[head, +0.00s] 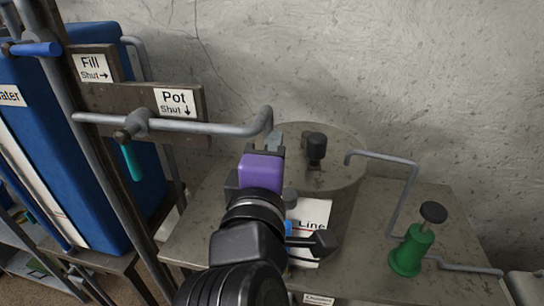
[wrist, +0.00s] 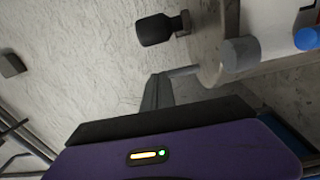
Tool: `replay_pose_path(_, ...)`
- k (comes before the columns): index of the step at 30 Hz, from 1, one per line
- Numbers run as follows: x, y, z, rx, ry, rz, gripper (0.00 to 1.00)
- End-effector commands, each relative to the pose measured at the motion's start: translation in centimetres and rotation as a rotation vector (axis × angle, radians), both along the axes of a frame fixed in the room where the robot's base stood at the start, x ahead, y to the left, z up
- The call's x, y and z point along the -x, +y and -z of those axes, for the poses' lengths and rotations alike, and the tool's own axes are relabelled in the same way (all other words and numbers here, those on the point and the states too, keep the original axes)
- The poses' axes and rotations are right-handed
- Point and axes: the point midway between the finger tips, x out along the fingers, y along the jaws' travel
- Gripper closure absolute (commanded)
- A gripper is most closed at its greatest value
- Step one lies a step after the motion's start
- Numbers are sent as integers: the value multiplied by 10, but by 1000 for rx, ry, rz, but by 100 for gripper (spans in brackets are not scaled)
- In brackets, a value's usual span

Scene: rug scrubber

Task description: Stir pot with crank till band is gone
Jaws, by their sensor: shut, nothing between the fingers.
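The grey round pot (head: 345,185) stands on a metal bench, its flat lid on top. The crank's black upright knob (head: 316,147) stands on the lid; it also shows in the wrist view (wrist: 155,30). My gripper (head: 274,138), with a purple body, is shut and empty. Its grey fingers (wrist: 156,92) are left of the knob, apart from it, near the pot's left rim. A white card marked "Line" (head: 312,215) with a red line is on the pot's front, partly hidden by my arm. I cannot make out a band.
A grey pipe (head: 195,126) from the "Pot" valve board (head: 130,100) bends down close behind my gripper. A bent pipe (head: 390,161) and green valve (head: 411,250) stand at right. A blue tank (head: 85,140) is at left; the wall is behind.

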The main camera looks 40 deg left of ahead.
Motion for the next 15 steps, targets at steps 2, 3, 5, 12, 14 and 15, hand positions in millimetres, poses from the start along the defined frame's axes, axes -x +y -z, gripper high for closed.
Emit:
replay_pose_path(2, -12, 8, -2, 3, -1, 2, 100)
replay_pose_path(3, -17, 11, -2, 2, -1, 1, 100)
replay_pose_path(5, -20, 1, 0, 0, 3, 4, 100)
replay_pose_path(12, -25, -23, 1, 0, 3, 2, 100)
replay_pose_path(14, -26, -26, 1, 0, 1, 2, 100)
replay_pose_path(15, -26, -27, 1, -1, 1, 1, 100)
